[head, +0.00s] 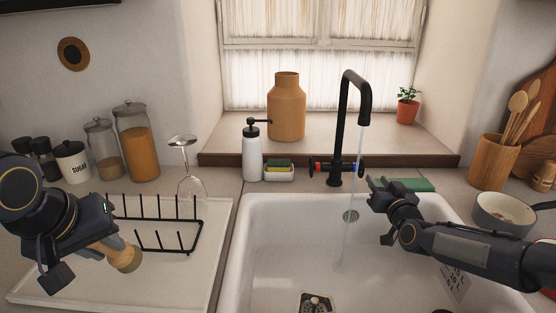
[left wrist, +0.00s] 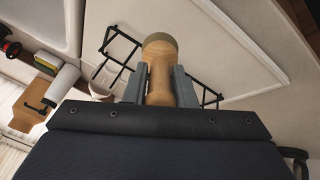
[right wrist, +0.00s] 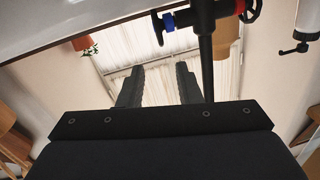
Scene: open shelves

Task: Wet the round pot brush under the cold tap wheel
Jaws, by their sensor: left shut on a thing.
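The round pot brush (head: 128,258), with a wooden body, is held low over the white drainboard by my left gripper (head: 104,250). The left wrist view shows the brush (left wrist: 158,75) squeezed between both fingers. The black tap (head: 340,130) stands behind the sink, and a thin water stream (head: 347,225) runs from its spout into the basin. The blue cold tap wheel (right wrist: 160,27) is on the tap's right side in the head view, partly hard to see there; the red wheel (head: 317,167) is on the left. My right gripper (head: 379,210) is open and empty, right of the stream.
The white sink (head: 280,260) is empty inside. A soap bottle (head: 252,155), a sponge tray (head: 279,173) and a pan (head: 500,225) stand around it.

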